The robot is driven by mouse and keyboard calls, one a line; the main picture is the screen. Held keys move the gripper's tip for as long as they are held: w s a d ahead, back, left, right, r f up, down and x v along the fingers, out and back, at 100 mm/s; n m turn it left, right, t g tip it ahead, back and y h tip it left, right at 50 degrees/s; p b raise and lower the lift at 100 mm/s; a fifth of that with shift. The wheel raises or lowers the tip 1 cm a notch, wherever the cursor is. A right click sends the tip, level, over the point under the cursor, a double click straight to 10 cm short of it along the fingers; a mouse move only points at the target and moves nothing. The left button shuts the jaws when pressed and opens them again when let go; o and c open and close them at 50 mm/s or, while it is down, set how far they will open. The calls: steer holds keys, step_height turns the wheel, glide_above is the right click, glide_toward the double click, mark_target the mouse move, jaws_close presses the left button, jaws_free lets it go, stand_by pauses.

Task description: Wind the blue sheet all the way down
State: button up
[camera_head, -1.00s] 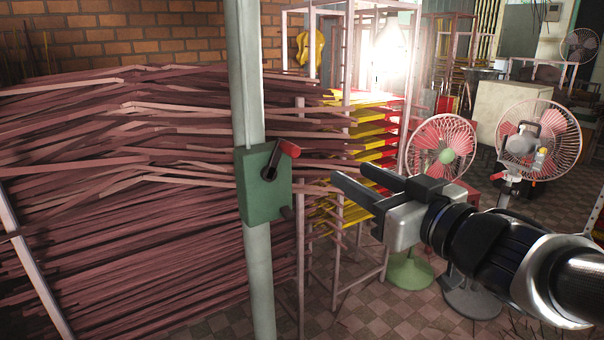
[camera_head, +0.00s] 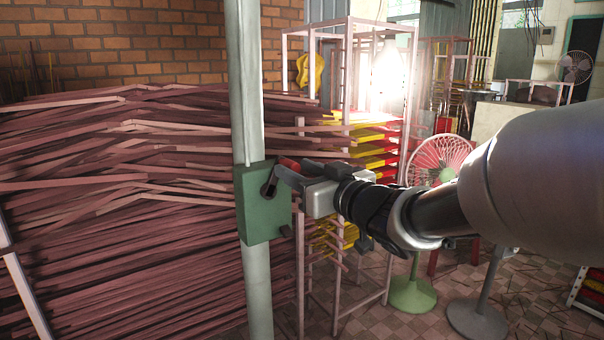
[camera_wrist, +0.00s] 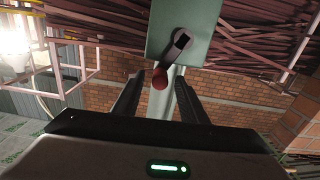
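A green crank box (camera_head: 262,203) is fixed to a pale post (camera_head: 246,85). Its dark crank arm (camera_head: 270,186) ends in a red handle (camera_head: 289,164). My gripper (camera_head: 284,172) is at the handle, partly hiding it. In the wrist view, my gripper (camera_wrist: 161,80) has its two fingers apart, with the red handle's round end (camera_wrist: 160,79) showing between the tips. The dark crank arm (camera_wrist: 178,47) runs from there to the green box (camera_wrist: 200,20). I cannot tell whether the fingers touch the handle. No blue sheet is in view.
A big stack of reddish-brown sticks (camera_head: 120,220) fills the left, just behind the post. A pale rack frame (camera_head: 347,90) with yellow and red trays (camera_head: 375,150) stands behind my gripper. A pink-bladed fan (camera_head: 440,160) stands to the right on tiled floor.

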steer(key=shift+w+a, duration=0.45)
steer(key=shift+w, duration=0.15)
jaws_close()
steer(key=shift+w+d, duration=0.1)
steer(key=shift+d, duration=0.05)
